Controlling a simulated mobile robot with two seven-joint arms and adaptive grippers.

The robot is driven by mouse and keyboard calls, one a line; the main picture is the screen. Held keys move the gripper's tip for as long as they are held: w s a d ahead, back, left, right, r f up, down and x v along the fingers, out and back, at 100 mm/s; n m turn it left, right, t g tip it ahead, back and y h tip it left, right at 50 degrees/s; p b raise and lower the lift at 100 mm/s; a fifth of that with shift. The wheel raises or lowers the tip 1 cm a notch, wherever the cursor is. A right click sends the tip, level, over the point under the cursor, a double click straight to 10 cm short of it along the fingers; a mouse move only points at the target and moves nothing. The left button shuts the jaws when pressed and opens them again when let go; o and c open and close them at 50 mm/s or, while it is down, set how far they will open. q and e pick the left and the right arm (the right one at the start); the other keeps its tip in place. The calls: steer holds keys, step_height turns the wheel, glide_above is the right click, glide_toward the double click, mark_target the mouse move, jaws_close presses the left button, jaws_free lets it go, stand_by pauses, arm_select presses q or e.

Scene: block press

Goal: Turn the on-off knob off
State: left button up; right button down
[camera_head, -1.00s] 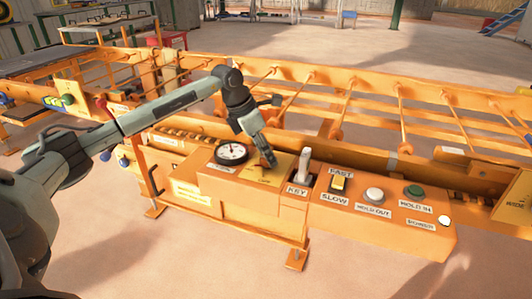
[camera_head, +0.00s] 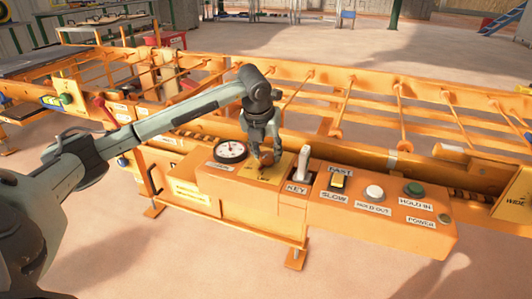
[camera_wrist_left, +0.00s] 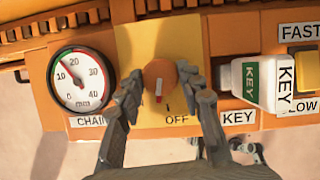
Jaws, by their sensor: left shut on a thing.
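The on-off knob (camera_wrist_left: 159,78) is a round orange dial on a yellow plate (camera_wrist_left: 140,38). Its red and white pointer faces down, toward the edge with the OFF label (camera_wrist_left: 177,119). In the wrist view the fingers of my left gripper (camera_wrist_left: 157,88) stand on both sides of the knob and are shut on it. In the head view my left gripper (camera_head: 266,155) reaches down onto the yellow plate and largely hides the knob. My right gripper is in neither view.
A round gauge (camera_head: 231,151) sits close to the left of the plate. The key switch (camera_head: 301,166) stands up close to the right. Further right are a FAST/SLOW switch (camera_head: 338,182), a white button (camera_head: 374,193) and a green button (camera_head: 414,189). Orange rails (camera_head: 400,115) run behind.

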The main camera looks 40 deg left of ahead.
arm_select(q)
steer(key=shift+w+d+n+y, duration=0.1)
steer(key=shift+n+y, duration=0.2)
steer(key=shift+n, duration=0.4)
steer(key=shift+n+g+y, duration=0.3)
steer(key=shift+n+y, duration=0.1)
steer(key=shift+n, duration=0.7)
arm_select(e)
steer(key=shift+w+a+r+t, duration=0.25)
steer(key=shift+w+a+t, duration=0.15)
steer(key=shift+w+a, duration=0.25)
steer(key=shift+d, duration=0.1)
arm_select(q)
steer(key=o, duration=1.2)
steer(key=shift+c, duration=0.2)
steer(key=shift+r, duration=0.1)
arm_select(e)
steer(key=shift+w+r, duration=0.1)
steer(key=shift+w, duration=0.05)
arm_select(q)
steer(key=v, duration=1.2)
